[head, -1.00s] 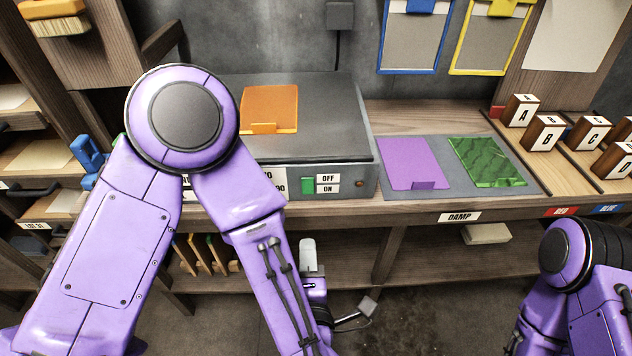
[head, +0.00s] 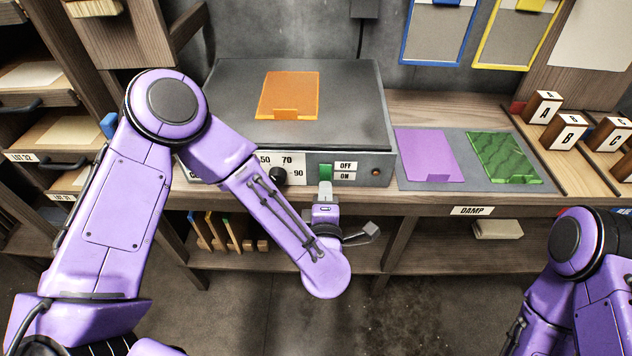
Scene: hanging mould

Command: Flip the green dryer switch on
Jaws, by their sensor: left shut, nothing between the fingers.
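The dryer (head: 300,100) is a grey box on the bench. Its green switch (head: 326,171) is on the front panel, left of the OFF label (head: 346,166) and the ON label (head: 345,176). I cannot tell which way the switch is tilted. My left gripper (head: 325,187) is shut and empty. Its pale fingertips point up at the lower end of the switch and hide part of it; I cannot tell whether they touch it. My right arm is at the lower right, and its gripper does not show.
An orange sheet (head: 288,95) lies on the dryer lid. A black knob (head: 279,176) is left of the switch, and a small orange lamp (head: 376,172) is right. Purple (head: 427,155) and green (head: 503,157) sheets lie to the right. A lower shelf runs beneath the bench.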

